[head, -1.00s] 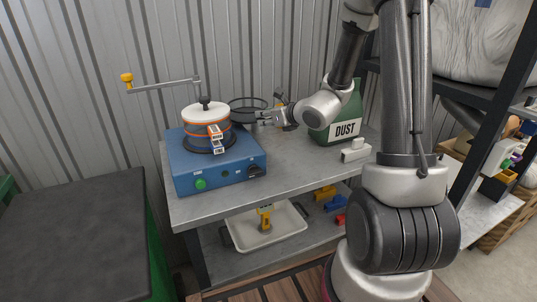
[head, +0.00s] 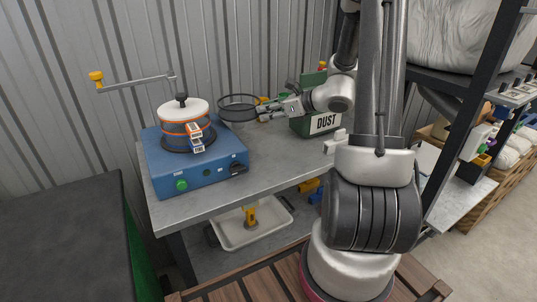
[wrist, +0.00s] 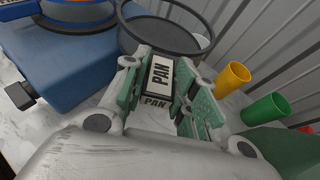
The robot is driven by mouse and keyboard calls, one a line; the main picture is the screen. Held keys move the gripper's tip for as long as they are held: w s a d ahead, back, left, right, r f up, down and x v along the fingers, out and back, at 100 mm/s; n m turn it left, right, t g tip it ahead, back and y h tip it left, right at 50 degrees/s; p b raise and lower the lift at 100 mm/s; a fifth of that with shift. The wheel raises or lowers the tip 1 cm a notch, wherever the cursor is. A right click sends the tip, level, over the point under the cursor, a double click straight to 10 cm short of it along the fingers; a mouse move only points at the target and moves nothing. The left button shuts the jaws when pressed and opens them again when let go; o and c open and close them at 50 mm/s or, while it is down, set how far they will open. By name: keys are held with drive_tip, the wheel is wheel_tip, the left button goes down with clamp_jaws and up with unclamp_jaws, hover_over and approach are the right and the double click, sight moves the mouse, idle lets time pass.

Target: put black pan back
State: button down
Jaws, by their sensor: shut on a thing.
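The black pan (head: 238,121) is a shallow round dish. It is right of the blue shaker box (head: 195,165), apart from the sieve stack and seemingly above the grey bench. My gripper (head: 264,110) reaches in from the right, shut on the pan's tab. In the wrist view the pan (wrist: 165,38) is at the top, and its tab (wrist: 160,76), labelled PAN, sits between the green finger pads of my gripper (wrist: 158,88). The sieve stack (head: 186,130), with white lid, orange ring and black knob, stands on the shaker.
A green DUST bin (head: 318,123) stands to the right. Yellow (wrist: 232,78) and green (wrist: 265,108) cups are beside my gripper. A white tray (head: 265,235) is on the lower shelf.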

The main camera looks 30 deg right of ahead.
drive_tip(key=s+d+f+n+g+y, duration=0.1)
drive_tip(key=s+d+n+g+y, duration=0.1)
drive_tip(key=s+d, duration=0.65)
hover_over(302, 159)
drive_tip(key=shift+n+y, duration=0.3)
wheel_tip(302, 159, down, 5)
drive_tip(key=shift+f, duration=0.2)
drive_tip(key=shift+w+f, duration=0.1)
drive_tip(key=shift+f, duration=2.4)
drive_tip(key=c, duration=1.1)
unclamp_jaws()
